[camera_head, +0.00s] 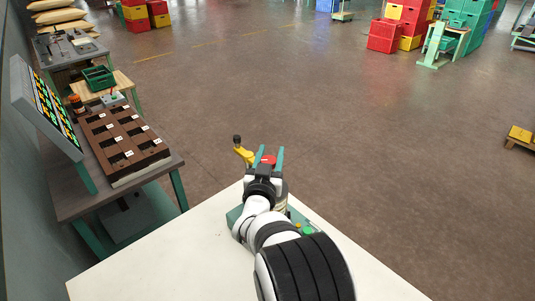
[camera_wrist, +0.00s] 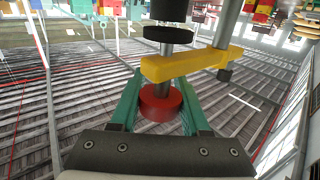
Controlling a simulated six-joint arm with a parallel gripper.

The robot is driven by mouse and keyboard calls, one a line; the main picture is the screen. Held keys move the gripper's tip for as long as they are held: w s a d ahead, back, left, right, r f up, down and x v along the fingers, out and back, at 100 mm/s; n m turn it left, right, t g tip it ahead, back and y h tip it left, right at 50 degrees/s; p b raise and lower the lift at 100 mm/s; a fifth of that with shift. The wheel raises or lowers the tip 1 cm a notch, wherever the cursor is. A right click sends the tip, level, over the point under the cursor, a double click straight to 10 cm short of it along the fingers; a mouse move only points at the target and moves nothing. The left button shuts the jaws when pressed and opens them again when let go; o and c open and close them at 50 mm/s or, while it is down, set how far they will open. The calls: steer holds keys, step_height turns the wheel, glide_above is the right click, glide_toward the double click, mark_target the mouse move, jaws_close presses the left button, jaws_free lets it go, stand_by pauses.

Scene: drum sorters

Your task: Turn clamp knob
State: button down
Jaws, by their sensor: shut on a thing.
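The red clamp knob (camera_wrist: 160,104) sits between the two teal fingers of my gripper (camera_head: 269,152), which are shut on it. It also shows in the head view (camera_head: 268,160), partly hidden by my gripper. A dark grey shaft runs through the knob. A yellow clamp arm (camera_wrist: 190,66) lies past the knob in the wrist view, with a grey post through it. In the head view the yellow arm (camera_head: 244,156) reaches out to the left of my gripper and carries a black-topped handle (camera_head: 237,140).
The clamp stands by a teal base (camera_head: 235,214) with green and yellow buttons (camera_head: 306,229) on the white table (camera_head: 150,275), largely behind my arm. A bench at left holds a brown compartment tray (camera_head: 125,143) and a tilted display (camera_head: 47,107). Floor beyond is open.

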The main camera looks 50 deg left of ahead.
steer(key=m+t+h, duration=0.1)
steer(key=h, duration=0.1)
steer(key=m+t+h, duration=0.1)
steer(key=m+h, duration=0.1)
steer(key=d+m+t+h, duration=0.1)
steer(key=h, duration=0.1)
steer(key=shift+w+m, duration=0.25)
steer(key=shift+m, duration=0.05)
steer(key=m+h, duration=0.2)
steer(key=h, duration=0.1)
steer(key=d+m+h, duration=0.1)
steer(key=m+h, duration=0.1)
steer(key=h, duration=0.1)
steer(key=shift+w+t+h, duration=0.1)
steer(key=shift+t+h, duration=0.2)
steer(key=shift+t, duration=0.1)
steer(key=shift+d+r+m+h, duration=0.1)
steer(key=shift+d+m+h, duration=0.1)
steer(key=shift+m+h, duration=0.3)
steer(key=shift+h, duration=0.3)
steer(key=shift+c, duration=1.9)
jaws_free()
steer(key=s+a, duration=0.2)
steer(key=s, duration=1.3)
steer(key=shift+s+a, duration=0.3)
